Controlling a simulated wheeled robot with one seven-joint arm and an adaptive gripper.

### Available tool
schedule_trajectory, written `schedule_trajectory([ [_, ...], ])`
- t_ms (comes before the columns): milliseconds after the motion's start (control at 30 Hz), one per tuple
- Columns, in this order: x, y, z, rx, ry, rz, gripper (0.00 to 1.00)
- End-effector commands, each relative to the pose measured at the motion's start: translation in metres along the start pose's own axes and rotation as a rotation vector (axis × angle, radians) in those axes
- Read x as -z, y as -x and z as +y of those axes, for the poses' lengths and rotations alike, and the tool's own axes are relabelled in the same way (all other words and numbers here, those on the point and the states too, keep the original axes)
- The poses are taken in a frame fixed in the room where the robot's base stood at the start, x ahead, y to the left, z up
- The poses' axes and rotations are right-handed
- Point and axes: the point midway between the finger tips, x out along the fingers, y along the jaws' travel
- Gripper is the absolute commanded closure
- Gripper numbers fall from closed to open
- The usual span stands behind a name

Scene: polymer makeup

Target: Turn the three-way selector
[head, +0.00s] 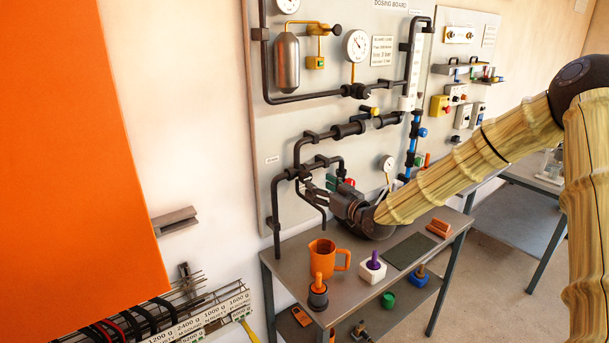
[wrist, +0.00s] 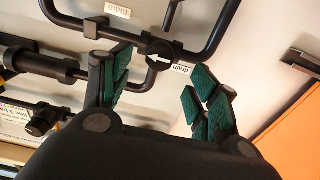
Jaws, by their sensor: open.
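The selector (wrist: 165,50) shows in the wrist view as a dark round body on a black pipe, with a white arrow-shaped pointer on its face. A small label reading "drain" (wrist: 181,68) sits beside it. My gripper (wrist: 158,72) is open, its green-padded fingers spread to either side of the selector in the picture. Whether a finger touches it cannot be told. In the head view my gripper (head: 313,189) is at the lower left pipework of the board, and it largely hides the selector there.
Black pipes (head: 306,160) run close around my gripper. A metal table (head: 290,262) stands below, with an orange jug (head: 322,257), a white block with a purple knob (head: 372,269) and a grey pot with an orange handle (head: 318,298). An orange panel (head: 75,150) fills the left.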

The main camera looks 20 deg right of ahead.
Motion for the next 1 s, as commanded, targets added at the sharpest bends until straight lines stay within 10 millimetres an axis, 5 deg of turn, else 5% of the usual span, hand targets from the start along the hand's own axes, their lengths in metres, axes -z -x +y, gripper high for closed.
schedule_trajectory([
  [600, 0.001, -0.072, -0.002, 0.003, 0.000, -0.001, 0.40],
  [1000, 0.000, -0.081, -0.003, 0.004, 0.000, 0.000, 0.40],
])
